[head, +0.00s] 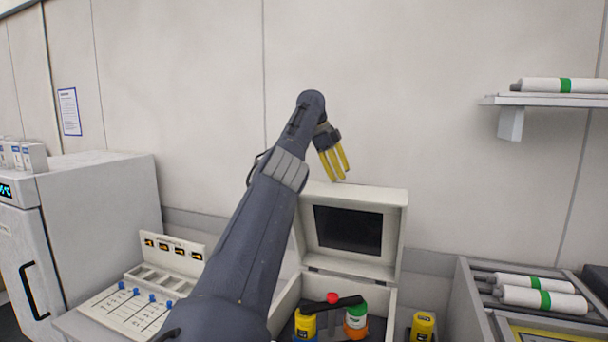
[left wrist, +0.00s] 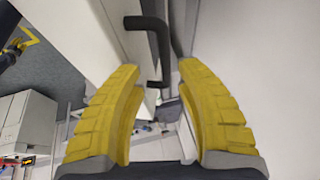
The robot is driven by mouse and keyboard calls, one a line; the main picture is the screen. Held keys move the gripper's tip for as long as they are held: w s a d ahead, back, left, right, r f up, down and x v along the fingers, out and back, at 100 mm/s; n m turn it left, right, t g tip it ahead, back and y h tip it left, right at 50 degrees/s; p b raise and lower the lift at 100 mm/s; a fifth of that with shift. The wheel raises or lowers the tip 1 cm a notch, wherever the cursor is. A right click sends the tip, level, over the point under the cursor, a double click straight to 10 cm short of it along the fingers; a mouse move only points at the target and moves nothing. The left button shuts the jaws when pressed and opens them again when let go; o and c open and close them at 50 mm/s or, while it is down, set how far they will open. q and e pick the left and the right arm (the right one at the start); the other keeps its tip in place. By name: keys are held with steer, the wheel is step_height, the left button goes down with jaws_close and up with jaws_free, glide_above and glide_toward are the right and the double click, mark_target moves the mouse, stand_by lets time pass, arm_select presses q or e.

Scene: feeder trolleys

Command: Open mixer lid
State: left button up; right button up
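The mixer is a pale box (head: 285,306) in the lower middle of the head view. Its lid (head: 396,196), with a dark window, stands raised upright at the back. Inside the box show a yellow container (head: 305,325), a green-topped container (head: 356,318), a red knob and a black arm. My left gripper (head: 337,177) hangs just above the lid's upper left corner, fingers pointing down. In the left wrist view, the yellow fingers (left wrist: 158,66) are apart with nothing held. A black handle (left wrist: 160,40) on a pale panel lies beyond the fingertips. My right gripper is not in view.
A control panel (head: 130,305) with blue knobs stands left of the mixer, and a white cabinet (head: 100,200) farther left. A yellow container (head: 422,326) stands right of the box. A tray of white tubes (head: 540,298) is at right, below a wall shelf (head: 545,100).

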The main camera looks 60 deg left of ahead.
arm_select(q)
steer(key=shift+s+a, duration=0.9)
steer(key=shift+s, duration=0.9)
steer(key=shift+s+a, duration=0.9)
steer(key=shift+s, duration=0.85)
steer(key=shift+s+a, duration=0.9)
steer(key=shift+s, duration=0.9)
